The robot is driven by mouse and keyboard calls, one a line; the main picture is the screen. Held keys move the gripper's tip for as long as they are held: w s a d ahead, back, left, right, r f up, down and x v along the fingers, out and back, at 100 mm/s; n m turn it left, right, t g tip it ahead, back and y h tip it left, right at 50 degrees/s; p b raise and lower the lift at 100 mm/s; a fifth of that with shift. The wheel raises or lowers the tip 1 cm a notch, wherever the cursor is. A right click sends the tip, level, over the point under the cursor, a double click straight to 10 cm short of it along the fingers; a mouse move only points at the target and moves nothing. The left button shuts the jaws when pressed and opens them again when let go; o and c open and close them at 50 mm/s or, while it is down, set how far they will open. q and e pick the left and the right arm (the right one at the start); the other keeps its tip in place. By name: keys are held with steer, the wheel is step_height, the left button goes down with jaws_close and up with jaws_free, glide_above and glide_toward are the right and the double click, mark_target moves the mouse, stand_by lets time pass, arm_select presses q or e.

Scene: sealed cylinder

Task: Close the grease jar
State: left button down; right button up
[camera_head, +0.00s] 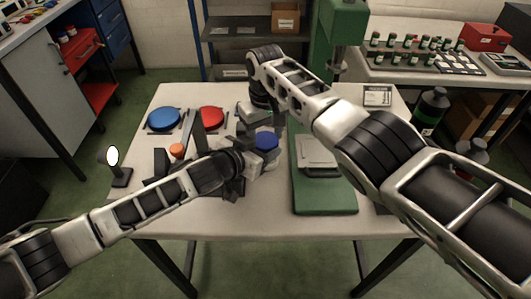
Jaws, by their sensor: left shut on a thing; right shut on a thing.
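The grease jar (256,168) is a pale body at the middle of the table, mostly hidden by my grippers and arms. A blue lid (267,141) shows at its top; whether it is fully seated cannot be told. My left gripper (250,160) comes in from the left and is shut on the jar body. My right gripper (258,128) reaches down from above and behind and is shut on the blue lid. Its fingers partly cover the lid.
A blue disc (163,118), a red disc (210,118) and an orange knob (177,151) are on the left of the table. A green press (325,198) stands close on the right. A round mirror-like stand (114,160) is at the left edge. The front table strip is clear.

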steer(key=o, duration=1.1)
steer(key=shift+r, duration=0.1)
steer(key=shift+r, duration=2.15)
steer(key=o, duration=0.4)
steer(key=shift+o, duration=0.2)
steer(key=shift+r, duration=0.1)
step_height(320, 180, up, 12)
